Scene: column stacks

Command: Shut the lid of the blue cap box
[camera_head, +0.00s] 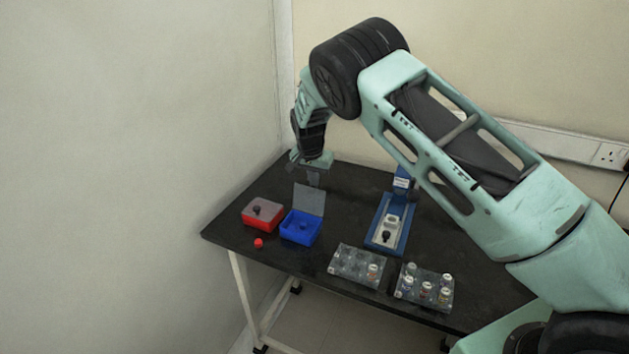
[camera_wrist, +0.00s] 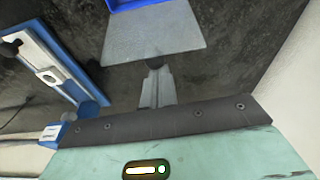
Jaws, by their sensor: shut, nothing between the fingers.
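The blue cap box (camera_head: 301,234) stands on the black table, left of the middle. Its grey see-through lid (camera_head: 309,199) stands up open at the back edge of the box. A small dark blue thing shows inside the box. In the wrist view the lid (camera_wrist: 150,35) spans the top middle, with a strip of the blue box (camera_wrist: 128,4) beyond it. My gripper (camera_head: 314,181) points down just behind the lid, shut and empty. In the wrist view its fingers (camera_wrist: 154,72) end close to the lid's near edge; I cannot tell whether they touch it.
A red box (camera_head: 261,222) with its lid down sits left of the blue box. A red cap (camera_head: 258,243) lies in front. A blue stand (camera_head: 376,238) is to the right. Two clear racks (camera_head: 340,265) (camera_head: 437,303) with vials stand near the front edge. A wall borders the left side.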

